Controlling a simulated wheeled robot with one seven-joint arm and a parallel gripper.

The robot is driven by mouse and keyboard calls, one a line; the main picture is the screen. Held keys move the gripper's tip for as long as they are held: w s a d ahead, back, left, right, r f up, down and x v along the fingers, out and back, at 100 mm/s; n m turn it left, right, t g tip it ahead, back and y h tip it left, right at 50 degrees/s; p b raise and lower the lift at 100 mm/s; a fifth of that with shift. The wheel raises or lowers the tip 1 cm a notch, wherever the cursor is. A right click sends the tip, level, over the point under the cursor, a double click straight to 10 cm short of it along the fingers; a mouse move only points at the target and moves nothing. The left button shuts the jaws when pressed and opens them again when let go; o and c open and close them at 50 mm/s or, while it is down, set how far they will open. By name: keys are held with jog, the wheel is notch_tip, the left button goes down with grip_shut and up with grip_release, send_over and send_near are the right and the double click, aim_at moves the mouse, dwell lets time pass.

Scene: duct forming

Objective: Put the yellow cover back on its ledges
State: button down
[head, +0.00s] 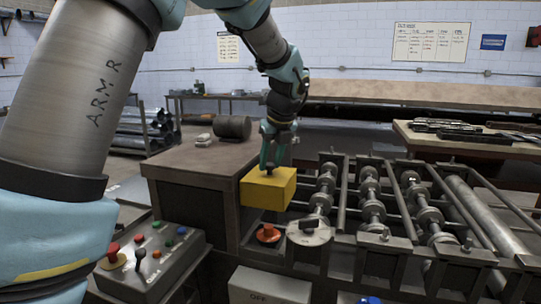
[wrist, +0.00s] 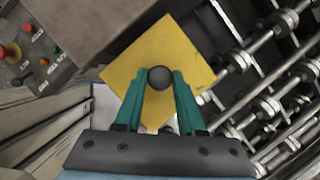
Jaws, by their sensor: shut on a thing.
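The yellow cover (head: 267,188) is a box-like piece with a dark round knob on top. It is in my gripper (head: 270,168), between the brown bench and the roller machine. In the wrist view the yellow cover (wrist: 150,52) appears turned like a diamond, and the teal fingers of my gripper (wrist: 160,82) are shut on its dark knob (wrist: 160,76). The ledges are not clearly visible; the cover and the machine frame hide what lies beneath. I cannot tell whether the cover touches anything below.
The roller machine (head: 375,205) with shafts and rollers fills the right. A brown bench (head: 195,160) stands to the left, with a dark cylinder (head: 232,127) on it. A control box (head: 150,262) with buttons is at lower left.

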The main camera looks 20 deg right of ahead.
jog(key=shift+b+x, duration=0.5)
jog(key=shift+x, duration=0.85)
notch_tip(320, 180, down, 8)
jog(key=b, duration=0.6)
jog(key=shift+f, duration=0.2)
dwell(0.4)
jog(key=shift+s+f, duration=0.1)
jog(key=shift+f, duration=0.25)
jog(key=shift+f, duration=0.1)
jog(key=shift+p, duration=0.55)
jog(key=shift+f, duration=0.2)
dwell(0.5)
